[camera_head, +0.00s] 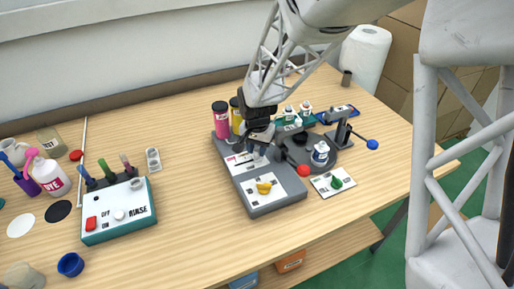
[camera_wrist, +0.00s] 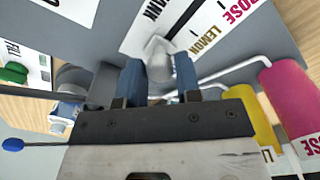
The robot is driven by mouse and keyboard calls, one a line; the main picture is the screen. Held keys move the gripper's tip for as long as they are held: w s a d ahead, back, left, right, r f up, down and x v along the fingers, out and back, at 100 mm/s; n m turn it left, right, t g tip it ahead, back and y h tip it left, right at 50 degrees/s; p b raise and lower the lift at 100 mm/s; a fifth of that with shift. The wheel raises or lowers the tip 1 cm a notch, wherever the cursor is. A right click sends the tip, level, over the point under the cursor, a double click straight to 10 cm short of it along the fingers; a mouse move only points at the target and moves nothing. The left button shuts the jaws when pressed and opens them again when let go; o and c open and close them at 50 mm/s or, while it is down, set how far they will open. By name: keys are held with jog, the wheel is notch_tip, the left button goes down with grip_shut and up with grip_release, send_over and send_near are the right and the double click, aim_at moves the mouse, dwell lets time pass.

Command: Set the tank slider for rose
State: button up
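The tank slider is a pale grey knob (camera_wrist: 158,52) on a white panel (camera_wrist: 197,30) marked TANK, ROSE and LEMON in the wrist view. The grey machine (camera_head: 280,203) carries the panel.
A pink tank (camera_head: 221,120) and a yellow tank (camera_head: 236,115) stand behind the panel. A yellow knob (camera_head: 264,188) is on the machine's front panel. A red-ended lever (camera_head: 303,170) and a white bottle (camera_head: 320,153) are close on the right.

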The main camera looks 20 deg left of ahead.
aim_at(236, 166)
grip_shut()
jog(key=shift+s+a, duration=2.55)
jog(key=shift+a, duration=0.05)
jog(key=shift+o, duration=2.2)
grip_release()
jog(key=shift+r, duration=0.1)
notch_tip(236, 166, up, 8)
